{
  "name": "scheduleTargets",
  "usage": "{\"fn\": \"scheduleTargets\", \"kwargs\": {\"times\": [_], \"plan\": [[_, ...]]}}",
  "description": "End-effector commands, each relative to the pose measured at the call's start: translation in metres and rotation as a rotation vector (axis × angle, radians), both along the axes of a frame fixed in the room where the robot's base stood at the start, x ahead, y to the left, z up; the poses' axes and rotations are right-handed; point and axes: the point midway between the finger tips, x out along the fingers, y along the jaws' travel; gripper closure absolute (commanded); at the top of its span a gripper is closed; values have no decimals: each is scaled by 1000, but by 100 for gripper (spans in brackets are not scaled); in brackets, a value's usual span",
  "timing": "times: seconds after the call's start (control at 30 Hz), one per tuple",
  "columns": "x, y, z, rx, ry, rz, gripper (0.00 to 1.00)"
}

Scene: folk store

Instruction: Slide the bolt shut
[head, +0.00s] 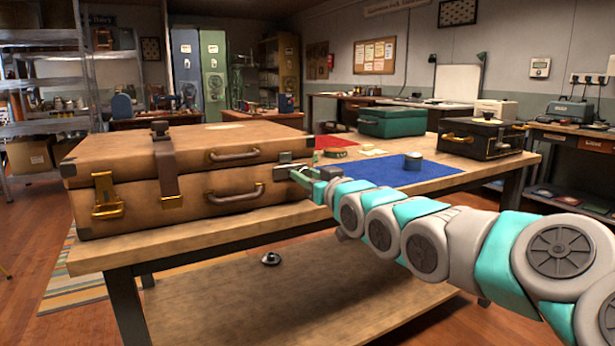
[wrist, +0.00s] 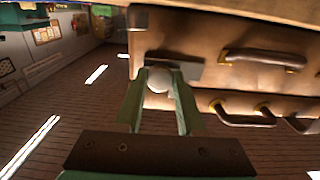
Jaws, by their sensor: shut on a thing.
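A large tan suitcase (head: 195,195) lies on the wooden workbench (head: 225,232), lid down, with brass catches and dark handles on its front. A dark metal bolt (head: 290,169) is mounted at the right end of its front; its plate also shows in the wrist view (wrist: 186,72). My gripper (head: 300,174) reaches it from the right. In the wrist view, the fingers of my gripper (wrist: 158,92) are closed around the bolt's round pale knob (wrist: 158,79). How far the bolt has slid cannot be told, since the fingers cover part of it.
A blue mat (head: 385,172) with a small dark round tin (head: 413,161) lies right of the suitcase. A green case (head: 391,121) and a black case (head: 482,138) stand farther back on the bench. A lower shelf (head: 270,295) runs beneath.

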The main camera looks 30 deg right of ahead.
Motion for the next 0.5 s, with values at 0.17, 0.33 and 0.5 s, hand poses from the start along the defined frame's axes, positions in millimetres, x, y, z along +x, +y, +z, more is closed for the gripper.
{"fn": "scheduleTargets", "kwargs": {"times": [0.17, 0.33, 0.5], "plan": [[0, 17, -2, -3, 3, 4, 100], [0, 32, -2, -1, 3, 2, 100], [-1, 36, -1, 0, 1, 1, 100]]}}
